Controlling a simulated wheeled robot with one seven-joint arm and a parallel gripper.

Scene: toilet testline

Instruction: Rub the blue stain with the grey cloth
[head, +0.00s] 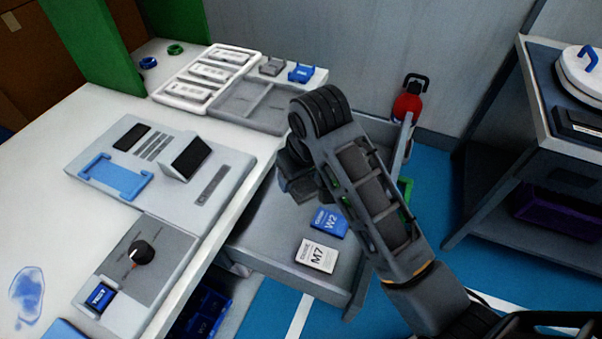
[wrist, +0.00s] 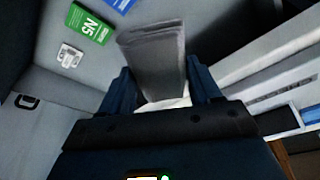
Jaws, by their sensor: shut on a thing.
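The blue stain (head: 27,295) is a smeared patch on the white worktop at the far left of the head view. My gripper (wrist: 160,80) is shut on the grey cloth (wrist: 153,48), which stands out folded between the two fingers in the wrist view. In the head view my gripper is mostly hidden behind my arm, over the open drawer, well to the right of the stain. The cloth cannot be made out in the head view.
The open drawer (head: 275,245) holds a blue W2 packet (head: 328,223) and a white M7 packet (head: 317,255). A green N5 packet (wrist: 90,24) shows in the wrist view. A device panel (head: 160,168) and a knob (head: 141,253) stand between drawer and stain.

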